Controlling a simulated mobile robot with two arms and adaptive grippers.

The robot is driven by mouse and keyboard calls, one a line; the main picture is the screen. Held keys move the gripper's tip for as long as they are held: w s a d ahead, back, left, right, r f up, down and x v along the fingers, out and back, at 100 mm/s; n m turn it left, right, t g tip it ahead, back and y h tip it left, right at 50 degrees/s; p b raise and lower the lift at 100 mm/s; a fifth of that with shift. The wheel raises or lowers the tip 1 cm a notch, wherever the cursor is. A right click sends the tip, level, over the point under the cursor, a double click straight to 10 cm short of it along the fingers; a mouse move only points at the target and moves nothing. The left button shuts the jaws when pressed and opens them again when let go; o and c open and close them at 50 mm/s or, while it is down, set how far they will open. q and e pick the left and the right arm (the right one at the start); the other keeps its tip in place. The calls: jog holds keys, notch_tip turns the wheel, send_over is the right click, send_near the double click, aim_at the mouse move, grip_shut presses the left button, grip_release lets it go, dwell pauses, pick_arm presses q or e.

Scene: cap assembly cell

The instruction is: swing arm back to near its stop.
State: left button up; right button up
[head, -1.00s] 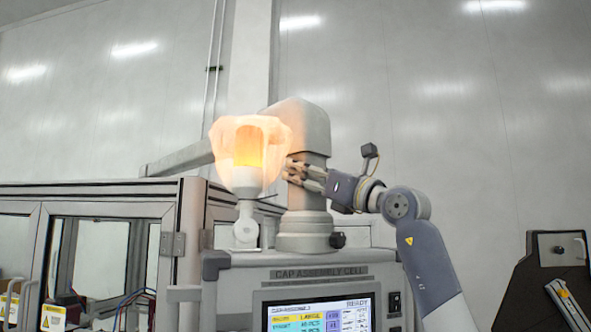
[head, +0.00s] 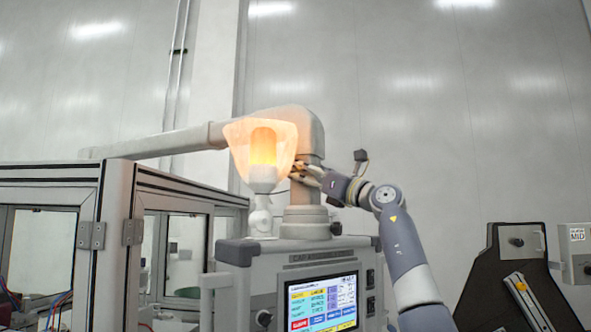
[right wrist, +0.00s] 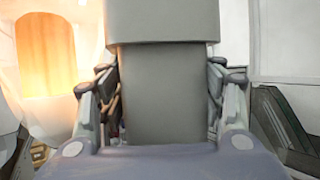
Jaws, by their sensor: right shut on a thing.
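The swing arm (head: 190,137) is a pale grey boom. It reaches left from a thick rounded head on an upright post, on a round collar (head: 305,222) on top of the cap assembly cell. My right gripper (head: 300,174) is at the right side of this post, below the head, and is partly hidden by the lamp's edge. In the right wrist view a grey block of the swing arm (right wrist: 162,95) fills the space between the two fingers, which are shut on it. My left gripper is in neither view.
A glowing orange lamp (head: 262,150) stands in front of the post. A control panel with a lit screen (head: 322,303) is below. A framed glass enclosure (head: 60,185) is at left. A dark stand (head: 510,275) is at right.

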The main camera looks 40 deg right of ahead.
jog(key=o, duration=1.3)
jog(key=shift+w+d+f+h, duration=0.15)
jog(key=shift+d+f+h, duration=0.25)
jog(key=shift+f, duration=0.15)
jog(key=shift+d, duration=0.25)
jog(key=shift+s+f, duration=0.2)
jog(key=shift+s, duration=0.3)
jog(key=v, duration=1.1)
jog(key=shift+r, duration=0.1)
